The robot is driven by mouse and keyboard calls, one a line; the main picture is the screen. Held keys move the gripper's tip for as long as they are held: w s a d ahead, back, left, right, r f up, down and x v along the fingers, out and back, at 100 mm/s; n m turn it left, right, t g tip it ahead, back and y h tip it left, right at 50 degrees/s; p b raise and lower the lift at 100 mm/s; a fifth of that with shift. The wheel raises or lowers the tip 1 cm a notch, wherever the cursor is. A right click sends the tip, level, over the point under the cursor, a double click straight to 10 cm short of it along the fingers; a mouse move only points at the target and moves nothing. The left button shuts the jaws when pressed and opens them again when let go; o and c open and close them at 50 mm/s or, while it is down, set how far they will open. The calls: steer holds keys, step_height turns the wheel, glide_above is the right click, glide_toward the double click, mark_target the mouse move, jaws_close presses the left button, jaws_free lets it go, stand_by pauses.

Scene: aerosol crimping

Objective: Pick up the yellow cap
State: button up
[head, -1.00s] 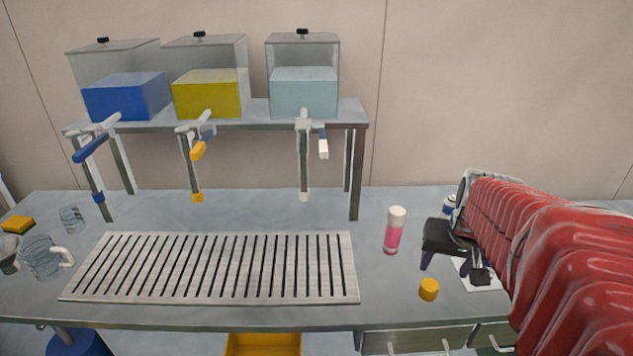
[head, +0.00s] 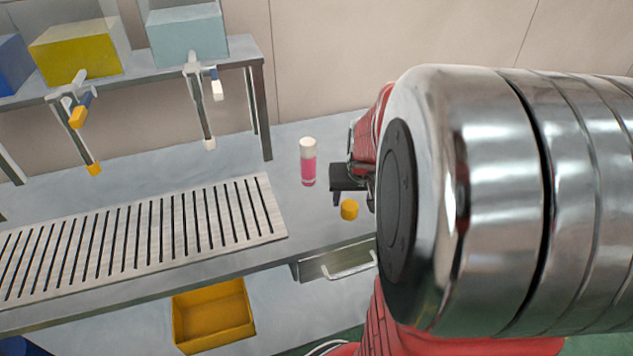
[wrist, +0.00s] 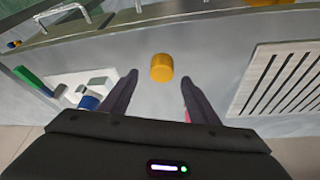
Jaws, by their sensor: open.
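The yellow cap (head: 349,209) stands on the grey table near its front edge, and in the wrist view the cap (wrist: 162,68) lies just beyond the fingertips, roughly midway between them. My gripper (wrist: 158,78) is open and empty, with its two dark fingers apart. In the head view my gripper (head: 350,196) is close above and behind the cap, partly hidden by my arm. I cannot tell its exact height above the table.
A pink bottle with a white top (head: 308,162) stands left of my gripper. A slotted metal grate (head: 150,235) lies further left. A blue-and-white item (wrist: 88,102) is beside one finger. A drawer (head: 335,262) and yellow bin (head: 213,315) are below the tabletop.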

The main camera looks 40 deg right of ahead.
mark_target(350, 206)
steer(key=shift+a+x, duration=0.1)
steer(key=shift+x, duration=1.2)
steer(key=shift+a+x, duration=0.15)
steer(key=shift+x, duration=1.15)
steer(key=shift+c, duration=0.5)
steer(key=c, duration=1)
steer(key=shift+o, duration=0.2)
step_height(350, 206, up, 10)
